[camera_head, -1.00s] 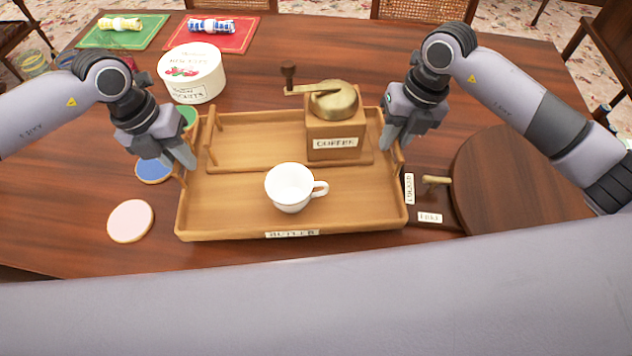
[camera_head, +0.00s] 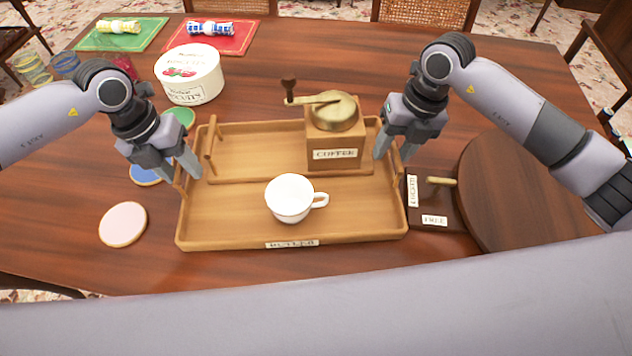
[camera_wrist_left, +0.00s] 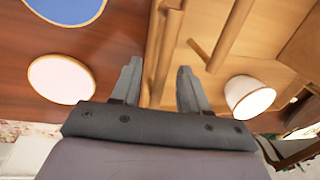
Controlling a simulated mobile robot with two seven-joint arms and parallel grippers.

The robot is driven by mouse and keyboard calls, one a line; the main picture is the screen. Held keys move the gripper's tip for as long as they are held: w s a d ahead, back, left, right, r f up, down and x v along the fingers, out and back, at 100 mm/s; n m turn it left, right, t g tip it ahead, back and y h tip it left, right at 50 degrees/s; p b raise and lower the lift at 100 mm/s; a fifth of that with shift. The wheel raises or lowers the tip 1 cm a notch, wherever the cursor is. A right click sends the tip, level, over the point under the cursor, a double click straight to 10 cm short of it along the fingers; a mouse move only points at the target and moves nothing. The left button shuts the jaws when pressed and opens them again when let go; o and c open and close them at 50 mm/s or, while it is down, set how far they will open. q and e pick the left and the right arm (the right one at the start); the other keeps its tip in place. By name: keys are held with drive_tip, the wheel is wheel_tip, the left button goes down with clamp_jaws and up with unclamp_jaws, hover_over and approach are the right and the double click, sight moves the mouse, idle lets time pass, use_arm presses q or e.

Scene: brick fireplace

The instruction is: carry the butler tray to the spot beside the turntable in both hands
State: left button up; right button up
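The wooden butler tray (camera_head: 230,232) appears to rest on the table, left of the dark round turntable (camera_head: 540,200). Its left edge also shows in the left wrist view (camera_wrist_left: 160,60). It bears a white cup (camera_head: 288,198) and a coffee grinder (camera_head: 335,155). My left gripper (camera_head: 183,178) is open, its fingers apart on either side of the tray's left end and handle. My right gripper (camera_head: 391,158) is open at the right handle, partly hiding it. I cannot tell whether the fingers touch the handles.
A white biscuit tin (camera_head: 190,75) stands behind the tray's left end. Pink (camera_head: 123,224), blue (camera_head: 150,173) and green coasters lie left of it. Green (camera_head: 90,38) and red placemats (camera_head: 238,42) with rolled napkins lie at the back. A labelled dark base (camera_head: 434,206) sits close right.

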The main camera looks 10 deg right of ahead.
use_arm(q)
wheel_tip(320, 180, up, 12)
drive_tip(key=a, duration=0.2)
drive_tip(key=shift+a+f, duration=0.15)
use_arm(e)
wheel_tip(320, 180, up, 12)
drive_tip(key=d, duration=0.2)
drive_tip(key=shift+d, duration=0.15)
drive_tip(key=shift+s+f, duration=0.1)
drive_tip(key=shift+f, duration=0.05)
idle(0.3)
